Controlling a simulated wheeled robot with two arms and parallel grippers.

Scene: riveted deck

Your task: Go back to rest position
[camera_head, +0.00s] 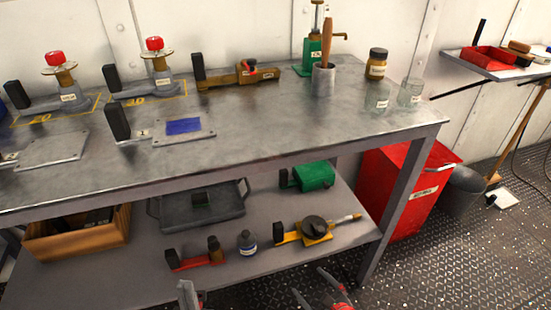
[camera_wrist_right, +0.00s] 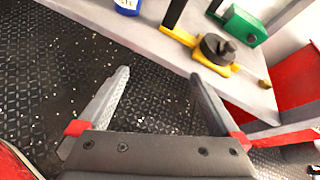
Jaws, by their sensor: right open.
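My right gripper (camera_head: 309,280) shows at the bottom edge of the head view, in front of the bench's lower shelf. In the right wrist view my right gripper (camera_wrist_right: 160,76) has its two fingers wide apart with nothing between them; dark deck floor shows behind. My left gripper (camera_head: 189,294) is only partly in the head view, at the bottom edge left of the right one. How far its jaws are apart cannot be told, and I see nothing held in it.
The metal workbench (camera_head: 270,125) has a lower shelf (camera_head: 110,275) with a yellow tool (camera_head: 290,238), a blue bottle (camera_head: 247,242) and a green device (camera_head: 312,177). The yellow tool is also in the wrist view (camera_wrist_right: 180,37). A red cabinet (camera_head: 400,185) stands right. Floor at bottom right is clear.

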